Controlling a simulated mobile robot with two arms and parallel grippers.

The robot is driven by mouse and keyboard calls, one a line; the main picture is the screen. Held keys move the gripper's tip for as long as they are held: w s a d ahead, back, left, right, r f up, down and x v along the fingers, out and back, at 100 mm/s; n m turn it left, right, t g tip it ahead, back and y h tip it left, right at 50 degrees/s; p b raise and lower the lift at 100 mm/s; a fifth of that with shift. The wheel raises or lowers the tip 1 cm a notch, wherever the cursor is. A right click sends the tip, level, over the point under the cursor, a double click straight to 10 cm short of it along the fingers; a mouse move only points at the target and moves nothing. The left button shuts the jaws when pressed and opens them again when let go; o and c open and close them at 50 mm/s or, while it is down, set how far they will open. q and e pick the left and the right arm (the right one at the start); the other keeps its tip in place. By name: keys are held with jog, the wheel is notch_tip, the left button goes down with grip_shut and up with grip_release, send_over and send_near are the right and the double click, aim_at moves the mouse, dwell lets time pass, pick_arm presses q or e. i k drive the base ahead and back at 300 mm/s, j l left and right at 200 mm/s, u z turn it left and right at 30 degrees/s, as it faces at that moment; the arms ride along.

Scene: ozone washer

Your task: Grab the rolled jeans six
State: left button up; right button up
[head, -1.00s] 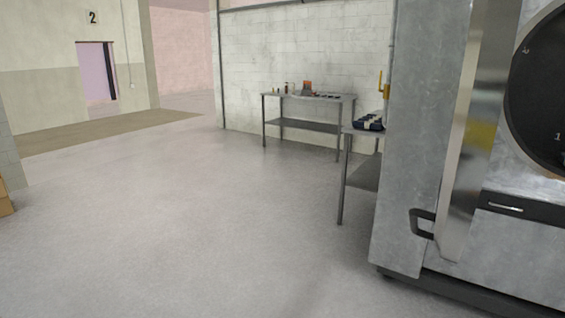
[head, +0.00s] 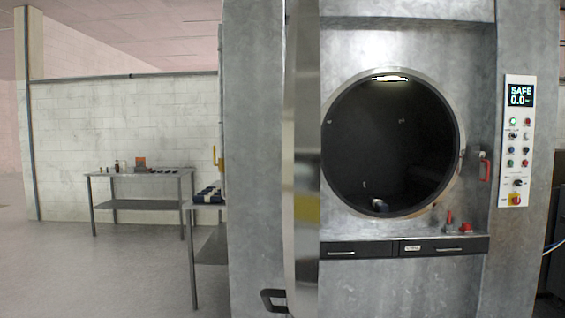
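Dark blue bundles with pale bands, which look like rolled jeans (head: 209,194), lie on the near metal table (head: 206,207), just left of the washer. They are small and partly cut off by the washer's side, so I cannot tell which is number six. The steel washer (head: 255,120) has a round dark drum opening (head: 390,145), with its door (head: 303,150) swung out and seen edge-on. A small pale thing (head: 379,205) shows low inside the drum and is too small to identify. Neither gripper is in view.
A control panel (head: 515,140) reading SAFE 0.0 is on the right. Red-handled items (head: 456,224) sit on the ledge below the drum. A second metal table (head: 140,172) with small objects stands by the white wall. The floor at left (head: 120,275) is clear.

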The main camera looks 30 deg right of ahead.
aim_at(378, 204)
jog(key=i+j+z, duration=0.8)
jog(key=k+z, duration=0.1)
jog(key=z, duration=0.7)
jog(key=l, duration=0.5)
jog(key=i+l, duration=0.1)
jog(key=l, duration=0.35)
jog(key=i+l+u, duration=0.15)
jog(key=l, duration=0.2)
jog(key=i+l+u, duration=0.1)
jog(key=l, duration=0.3)
jog(key=i+l+u, duration=0.15)
jog(key=l, duration=0.25)
jog(key=i+l+u, duration=0.15)
jog(key=l, duration=0.3)
jog(key=i+l+u, duration=0.15)
jog(key=l, duration=0.25)
